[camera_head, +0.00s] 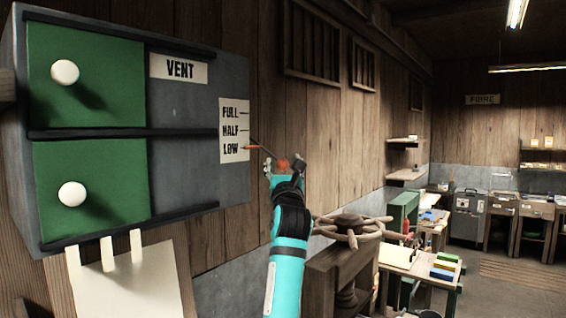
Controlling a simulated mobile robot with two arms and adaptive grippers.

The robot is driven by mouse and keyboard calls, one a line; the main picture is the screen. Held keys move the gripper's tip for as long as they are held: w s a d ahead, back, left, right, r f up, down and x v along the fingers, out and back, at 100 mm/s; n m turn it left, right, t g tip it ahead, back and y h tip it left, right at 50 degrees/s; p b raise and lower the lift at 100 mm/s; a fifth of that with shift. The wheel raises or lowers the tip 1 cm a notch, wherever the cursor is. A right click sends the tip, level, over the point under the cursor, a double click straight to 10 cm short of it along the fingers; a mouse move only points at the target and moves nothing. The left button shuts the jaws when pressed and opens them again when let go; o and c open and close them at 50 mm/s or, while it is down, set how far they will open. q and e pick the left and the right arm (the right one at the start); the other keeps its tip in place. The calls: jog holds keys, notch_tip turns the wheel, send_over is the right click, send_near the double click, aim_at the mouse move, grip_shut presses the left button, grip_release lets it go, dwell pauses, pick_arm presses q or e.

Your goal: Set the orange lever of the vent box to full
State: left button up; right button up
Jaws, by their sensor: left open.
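The grey vent box (185,110) hangs on the wall at the left, with a VENT label (180,69) and a FULL, HALF, LOW scale (234,131) near its right edge. A small orange pointer (252,148) stands level with LOW. An orange part (283,163), seemingly the lever's end, shows just right of the box. My left gripper (283,165) is open, its fingers on either side of that orange part; I cannot tell whether they touch it. My right gripper is not in view.
Two green panels with white knobs (65,72) fill the box's left part. White pegs and a paper sheet (135,285) hang below it. A spoked wheel (350,228) on a wooden stand is right of my left arm. Workbenches and shelves stand farther right.

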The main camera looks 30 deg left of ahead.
pick_arm(q)
jog(key=shift+c, duration=0.9)
jog(key=shift+s, duration=0.1)
grip_shut()
